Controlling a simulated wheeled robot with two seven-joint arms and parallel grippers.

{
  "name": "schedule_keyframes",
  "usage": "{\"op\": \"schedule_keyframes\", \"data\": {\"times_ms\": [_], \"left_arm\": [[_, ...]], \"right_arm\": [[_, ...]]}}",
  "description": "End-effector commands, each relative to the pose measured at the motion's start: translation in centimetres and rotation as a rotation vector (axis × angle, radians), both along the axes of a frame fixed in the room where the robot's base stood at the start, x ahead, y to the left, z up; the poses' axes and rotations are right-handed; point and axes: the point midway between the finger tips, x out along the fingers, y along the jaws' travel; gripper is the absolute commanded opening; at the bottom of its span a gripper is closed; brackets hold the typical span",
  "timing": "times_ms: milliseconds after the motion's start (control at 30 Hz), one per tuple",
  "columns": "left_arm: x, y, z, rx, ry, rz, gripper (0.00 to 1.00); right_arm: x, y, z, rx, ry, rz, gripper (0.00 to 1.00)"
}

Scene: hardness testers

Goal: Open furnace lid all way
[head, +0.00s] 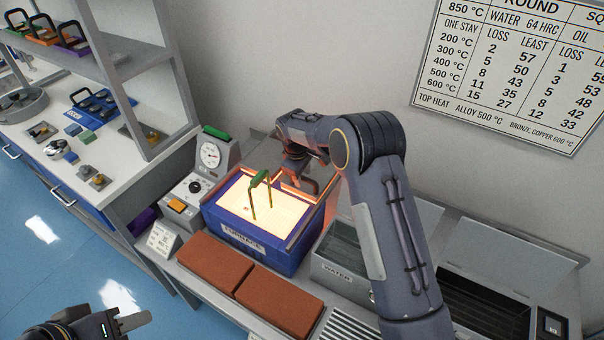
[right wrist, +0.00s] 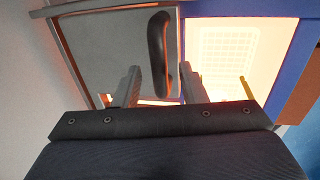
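The blue furnace (head: 262,249) stands on the bench with its top uncovered and its inside glowing. A green handle (head: 260,178) on yellow rods stands up inside it. The grey furnace lid (right wrist: 112,45) is raised at the furnace's back edge, mostly hidden behind my right arm in the head view. Its dark handle (right wrist: 158,50) lies between the spread fingers of my right gripper (right wrist: 160,88); gaps show on both sides. My left gripper (head: 128,322) is low at the bottom left, away from the furnace; its finger spacing is unclear.
Two reddish bricks (head: 216,262) lie in front of the furnace. A dial gauge (head: 211,155) and control box (head: 190,193) stand to its left. The water tank (head: 340,275) is close on the right, partly behind my right arm. The wall is close behind.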

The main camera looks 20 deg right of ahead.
Motion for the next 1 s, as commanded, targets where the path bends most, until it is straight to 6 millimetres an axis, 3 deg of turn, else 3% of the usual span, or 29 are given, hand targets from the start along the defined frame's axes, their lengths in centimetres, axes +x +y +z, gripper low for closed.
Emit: {"op": "schedule_keyframes", "data": {"times_ms": [167,600,1000], "left_arm": [[0.0,0.0,-0.2,0.0,0.0,0.0,0.36],[0.0,0.0,-1.4,0.0,0.0,0.0,0.36],[0.0,0.0,-1.4,0.0,0.0,0.0,0.36]], "right_arm": [[0.0,0.1,0.6,0.001,-0.002,0.0,0.38],[-0.9,1.0,7.0,0.0,-0.003,0.0,0.38],[-1.1,1.1,7.7,0.0,0.0,0.0,0.38]]}}
